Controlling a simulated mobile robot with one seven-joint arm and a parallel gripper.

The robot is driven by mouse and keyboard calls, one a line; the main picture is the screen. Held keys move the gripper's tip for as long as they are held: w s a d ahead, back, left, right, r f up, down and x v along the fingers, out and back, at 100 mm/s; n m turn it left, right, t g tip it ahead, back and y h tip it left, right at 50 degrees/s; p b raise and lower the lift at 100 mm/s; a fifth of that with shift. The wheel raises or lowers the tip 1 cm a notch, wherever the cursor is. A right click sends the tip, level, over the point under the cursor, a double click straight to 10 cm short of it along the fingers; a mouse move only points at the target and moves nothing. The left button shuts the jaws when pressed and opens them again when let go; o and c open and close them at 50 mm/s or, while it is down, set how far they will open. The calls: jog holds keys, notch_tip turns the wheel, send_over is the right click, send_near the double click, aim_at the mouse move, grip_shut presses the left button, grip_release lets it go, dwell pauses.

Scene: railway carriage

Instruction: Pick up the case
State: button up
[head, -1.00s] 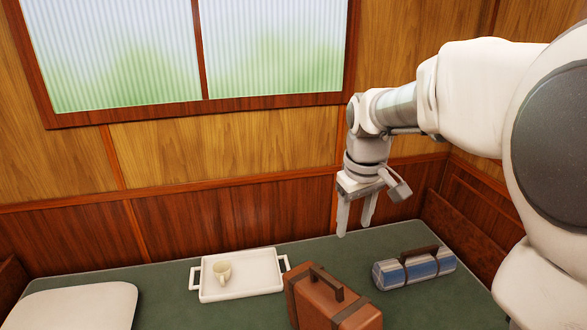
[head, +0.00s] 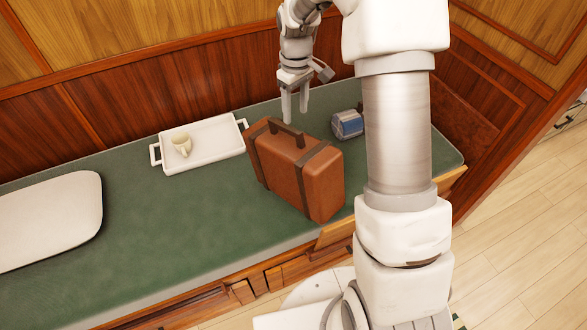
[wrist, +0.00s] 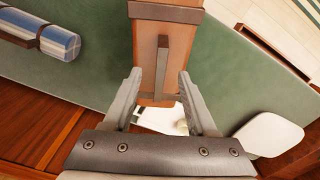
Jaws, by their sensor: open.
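The case (head: 297,172) is a brown suitcase with darker straps and a dark top handle, standing upright on the green berth. In the wrist view the case (wrist: 150,40) is seen from above, its handle (wrist: 161,75) running lengthwise beyond the fingertips. My gripper (head: 295,119) is open and empty, pointing down above the back part of the case, near the handle. In the wrist view my gripper (wrist: 161,78) has its two fingers apart, one on each side of the case's handle line. Whether the fingers are level with the handle I cannot tell.
A white tray (head: 212,158) with a cream cup (head: 181,146) lies left of the case. A blue-grey rolled bundle (head: 347,124) lies right, partly hidden by my arm. A white pillow (head: 50,218) is at far left.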

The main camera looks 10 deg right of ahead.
aim_at(293, 129)
jog(key=f, duration=0.4)
jog(key=f+b, duration=0.1)
jog(key=f, duration=0.4)
jog(key=shift+a, duration=0.2)
jog(key=shift+r, duration=0.1)
jog(key=shift+c, duration=0.3)
grip_shut()
dwell(0.7)
jog(key=shift+w+r, duration=0.15)
